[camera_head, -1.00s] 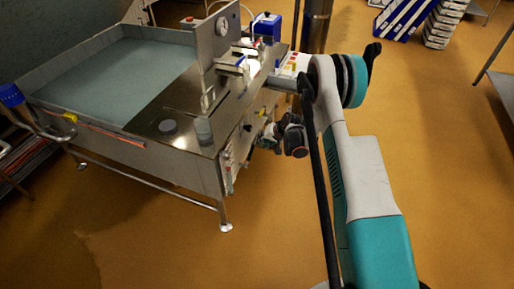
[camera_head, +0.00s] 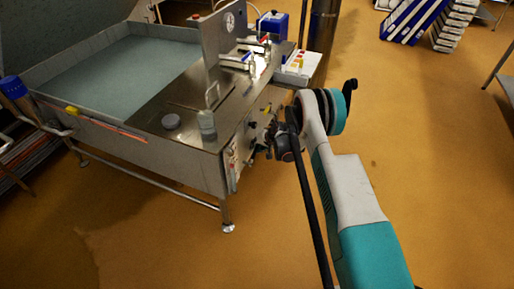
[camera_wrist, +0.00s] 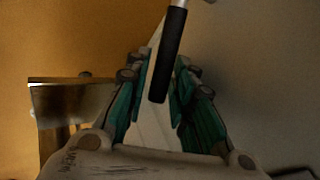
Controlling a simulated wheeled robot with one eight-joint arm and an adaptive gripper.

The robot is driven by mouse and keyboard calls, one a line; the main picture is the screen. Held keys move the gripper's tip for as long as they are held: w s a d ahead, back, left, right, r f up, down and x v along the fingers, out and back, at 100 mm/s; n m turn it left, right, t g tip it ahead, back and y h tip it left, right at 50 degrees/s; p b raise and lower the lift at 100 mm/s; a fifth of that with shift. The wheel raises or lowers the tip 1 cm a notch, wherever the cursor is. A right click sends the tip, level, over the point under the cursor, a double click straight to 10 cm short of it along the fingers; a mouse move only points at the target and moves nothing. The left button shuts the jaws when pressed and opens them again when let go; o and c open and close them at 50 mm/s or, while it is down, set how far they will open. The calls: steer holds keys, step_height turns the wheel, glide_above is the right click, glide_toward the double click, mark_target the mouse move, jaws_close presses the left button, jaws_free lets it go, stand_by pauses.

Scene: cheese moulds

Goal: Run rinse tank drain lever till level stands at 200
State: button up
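The steel rinse tank (camera_head: 35,88) fills the left of the head view and holds grey-blue water (camera_head: 115,70). My gripper (camera_head: 268,133) is at the tank's right end panel, small and partly hidden by my arm. In the wrist view my gripper (camera_wrist: 158,105) has its green fingers apart. A black lever grip (camera_wrist: 166,60) on a metal rod reaches down between them from the top. I cannot tell whether the fingers touch it. I cannot make out a level reading.
A round dial (camera_head: 230,22) sits on an upright steel plate. A dark post (camera_head: 322,30) stands behind.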

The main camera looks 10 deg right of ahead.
jaws_close()
